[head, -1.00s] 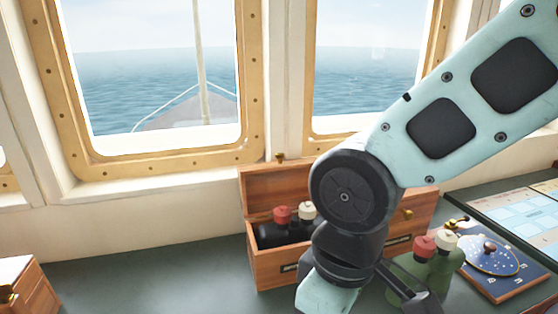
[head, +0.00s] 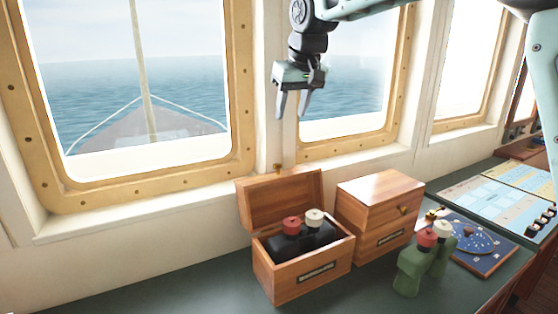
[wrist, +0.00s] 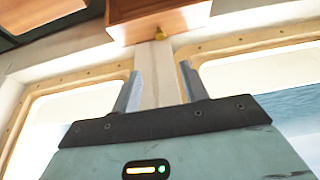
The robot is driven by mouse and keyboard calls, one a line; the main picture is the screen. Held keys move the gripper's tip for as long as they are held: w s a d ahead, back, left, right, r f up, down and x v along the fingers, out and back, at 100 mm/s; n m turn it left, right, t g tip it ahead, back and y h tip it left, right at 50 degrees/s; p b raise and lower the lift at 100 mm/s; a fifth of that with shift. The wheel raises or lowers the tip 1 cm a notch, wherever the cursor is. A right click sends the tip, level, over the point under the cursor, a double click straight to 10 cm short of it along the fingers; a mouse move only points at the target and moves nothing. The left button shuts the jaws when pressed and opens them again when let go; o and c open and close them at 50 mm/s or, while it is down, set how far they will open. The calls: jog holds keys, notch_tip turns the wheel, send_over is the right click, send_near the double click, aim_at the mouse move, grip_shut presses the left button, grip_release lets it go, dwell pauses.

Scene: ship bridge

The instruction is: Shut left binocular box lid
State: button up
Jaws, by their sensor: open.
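The open wooden binocular box (head: 318,280), the left one of two in the head view, stands on the dark green counter. Its lid (head: 283,200) is raised and tilted back toward the window wall, with a brass knob (head: 278,167) at its top edge. Dark binoculars (head: 305,240) with one red and one white eyecup sit inside. My gripper (head: 292,104) is open and empty, fingers pointing down, in front of the window and above the lid, apart from it. The wrist view shows the gripper fingers (wrist: 162,85) apart, with the wooden lid (wrist: 125,10) and knob beyond them.
A shut wooden box (head: 376,212) stands close to the right of the open box. Green binoculars (head: 413,268) stand upright in front of it, beside a blue instrument board (head: 482,246). The counter's left part (head: 140,285) is clear.

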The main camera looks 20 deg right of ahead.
aim_at(278, 164)
jog(key=p+x, duration=0.2)
jog(key=x, duration=0.6)
jog(key=p+x, duration=0.2)
jog(key=x, duration=0.7)
jog(key=shift+s+a+f, duration=0.1)
jog(key=shift+s, duration=0.1)
grip_shut()
